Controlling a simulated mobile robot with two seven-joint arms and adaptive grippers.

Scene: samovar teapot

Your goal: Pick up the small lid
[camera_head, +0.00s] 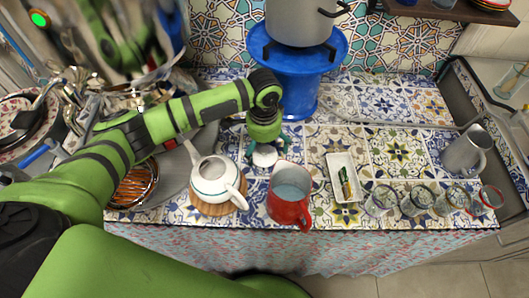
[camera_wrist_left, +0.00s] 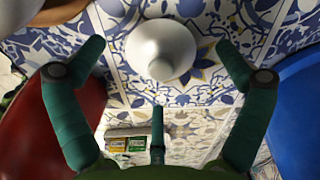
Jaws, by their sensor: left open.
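The small white lid (camera_head: 265,157) lies on the patterned tile counter, between the white teapot and the blue stand in the head view. It also shows as a round white dome with a knob in the left wrist view (camera_wrist_left: 160,50). My left gripper (camera_head: 266,146) is above the lid, its green fingers spread wide. In the left wrist view the open fingers (camera_wrist_left: 160,60) stand on either side of the lid and do not touch it. The white teapot (camera_head: 212,181) stands without a lid on a round wooden board. My right gripper does not show.
A red mug (camera_head: 289,194) stands close in front of the lid. A blue stand (camera_head: 297,85) with a large pot is behind it. A white tray (camera_head: 343,178) and several glasses are to the right. Bare tiles lie at the back right.

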